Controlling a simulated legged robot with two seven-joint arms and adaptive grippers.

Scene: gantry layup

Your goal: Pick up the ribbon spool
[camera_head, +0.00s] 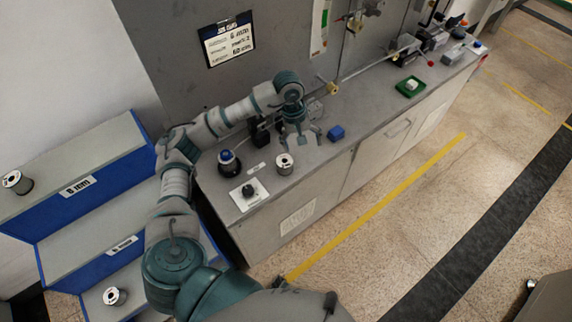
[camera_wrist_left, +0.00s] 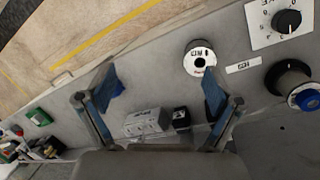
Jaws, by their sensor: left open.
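A small spool (camera_head: 284,164) with a pale top stands upright on the grey counter, near its front edge. It also shows in the left wrist view (camera_wrist_left: 199,60), just beyond the tip of the right-hand finger. My left gripper (camera_head: 303,138) is open and empty above the counter, a little right of and behind this spool in the head view. In the left wrist view the two blue-tipped fingers (camera_wrist_left: 158,92) are spread wide, with the spool outside the gap's middle. Two similar spools sit on the blue-and-grey steps, one on the top step (camera_head: 17,182) and one lower (camera_head: 114,296).
On the counter (camera_head: 370,117), a black knob with blue top (camera_head: 228,162) and a white dial plate (camera_head: 249,193) stand left of the spool. A blue block (camera_head: 336,133) lies right of the gripper. A green tray (camera_head: 411,86) is farther right. A grey panel rises behind.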

